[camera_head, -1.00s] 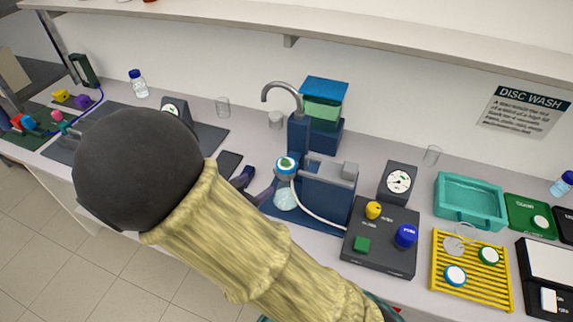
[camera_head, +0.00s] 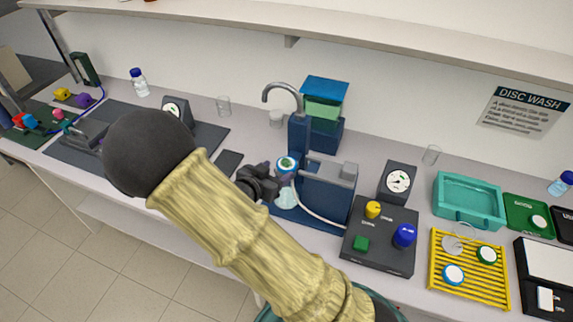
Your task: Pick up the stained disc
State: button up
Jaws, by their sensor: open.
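I cannot tell whether the fingers touch anything. A pale rounded vessel (camera_head: 286,198) is below the disc. A blue-rimmed disc (camera_head: 453,275) and a green-rimmed disc (camera_head: 487,255) with pale faces lie on the yellow rack (camera_head: 436,290).
A dark control box (camera_head: 380,250) with yellow, blue and green knobs stands right of the rig, with a gauge (camera_head: 398,181) behind it. A grey tap (camera_head: 283,88) arches above the rig. A teal basin (camera_head: 470,222) is farther right. My arm crosses the bench's front.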

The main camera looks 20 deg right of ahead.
aim_at(287, 163)
jog(key=p+x, duration=0.1)
jog(key=x, duration=0.3)
jog(key=shift+w+d+r+p, duration=0.1)
jog(key=shift+w+d+p, duration=0.05)
jog(key=shift+p, duration=0.2)
jog(key=shift+w+d+f, duration=0.25)
jog(key=shift+w, duration=0.05)
jog(key=c, duration=0.6)
jog(key=shift+r, duration=0.1)
notch_tip(287, 163, up, 10)
jog(key=shift+f+b, duration=0.1)
jog(key=shift+b, duration=0.3)
